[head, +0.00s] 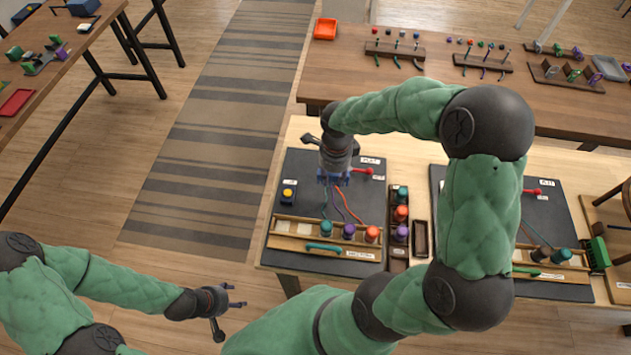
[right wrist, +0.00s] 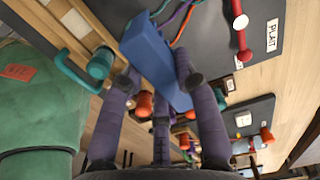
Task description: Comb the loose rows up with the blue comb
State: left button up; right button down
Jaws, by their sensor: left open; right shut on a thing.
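The blue comb (right wrist: 152,58) is between the fingers of my right gripper (head: 336,176), which is shut on it. The comb is over the upper part of the left dark board (head: 295,205). Teal, purple and orange-red cords (head: 343,204) run down from under the gripper, which hides their upper ends and any braided rows. Below them stand a teal bobbin (head: 326,228), a purple bobbin (head: 349,231) and an orange bobbin (head: 371,234). I cannot tell whether the comb touches the cords. My left gripper (head: 238,297) is open and empty, left of the table over the floor.
A red-headed pin (head: 366,170) is right of the gripper. A rack of bobbins (head: 400,213) stands to the right. A second dark board (head: 549,215) lies beyond my right arm. A teal handle (head: 323,248) is in front.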

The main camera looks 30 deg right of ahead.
jog(key=shift+w+f+m, duration=0.1)
jog(key=shift+w+m, duration=0.2)
jog(key=shift+s+d+f+b, duration=0.1)
jog(key=shift+f+b, duration=0.3)
jog(key=shift+f, duration=0.15)
jog(key=shift+f+b, duration=1.5)
jog(key=shift+f, duration=1)
jog(key=shift+f+b, duration=1.25)
jog(key=shift+f, duration=0.05)
jog(key=shift+w+d, duration=0.15)
jog(key=shift+w, duration=0.05)
jog(key=shift+w+d, duration=0.45)
jog(key=shift+w, duration=0.15)
jog(key=shift+r, duration=0.15)
